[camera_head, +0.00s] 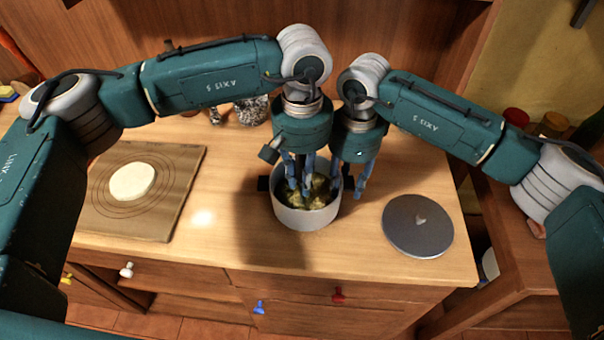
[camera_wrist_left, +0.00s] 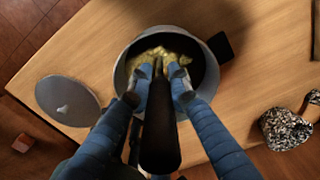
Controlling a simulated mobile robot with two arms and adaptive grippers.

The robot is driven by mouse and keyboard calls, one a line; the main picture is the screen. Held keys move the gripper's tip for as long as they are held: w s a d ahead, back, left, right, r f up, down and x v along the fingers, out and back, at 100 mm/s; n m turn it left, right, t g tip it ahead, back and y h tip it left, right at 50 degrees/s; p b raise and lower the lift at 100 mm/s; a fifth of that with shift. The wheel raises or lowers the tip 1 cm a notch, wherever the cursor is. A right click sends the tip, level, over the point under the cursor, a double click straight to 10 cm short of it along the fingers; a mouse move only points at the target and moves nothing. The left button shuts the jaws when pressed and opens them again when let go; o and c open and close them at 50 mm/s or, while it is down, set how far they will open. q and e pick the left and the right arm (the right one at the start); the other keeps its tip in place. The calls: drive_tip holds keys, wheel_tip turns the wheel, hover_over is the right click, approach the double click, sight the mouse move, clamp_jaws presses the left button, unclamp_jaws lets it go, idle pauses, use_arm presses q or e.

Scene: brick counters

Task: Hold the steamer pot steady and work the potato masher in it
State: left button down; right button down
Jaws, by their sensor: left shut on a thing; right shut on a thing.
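The grey steamer pot (camera_head: 306,217) stands on the wooden counter with yellowish-green chunks inside. My left gripper (camera_head: 300,190) reaches down into the pot's opening. In the left wrist view its blue fingers (camera_wrist_left: 160,88) are shut on the dark handle of the potato masher (camera_wrist_left: 160,135), which points down into the pot (camera_wrist_left: 120,76). The masher's head is hidden. My right gripper (camera_head: 362,188) is shut at the pot's right side, where the side handle would be; its exact grip is hidden. The pot looks upright.
A round grey lid (camera_head: 418,226) lies right of the pot. A brown board (camera_head: 178,210) with a pale dough disc (camera_head: 132,182) lies at left. A speckled container (camera_head: 252,110) stands behind. Counter between board and pot is clear.

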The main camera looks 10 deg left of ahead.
use_arm(q)
drive_tip(key=shift+f, duration=0.5)
drive_tip(key=shift+r, duration=1)
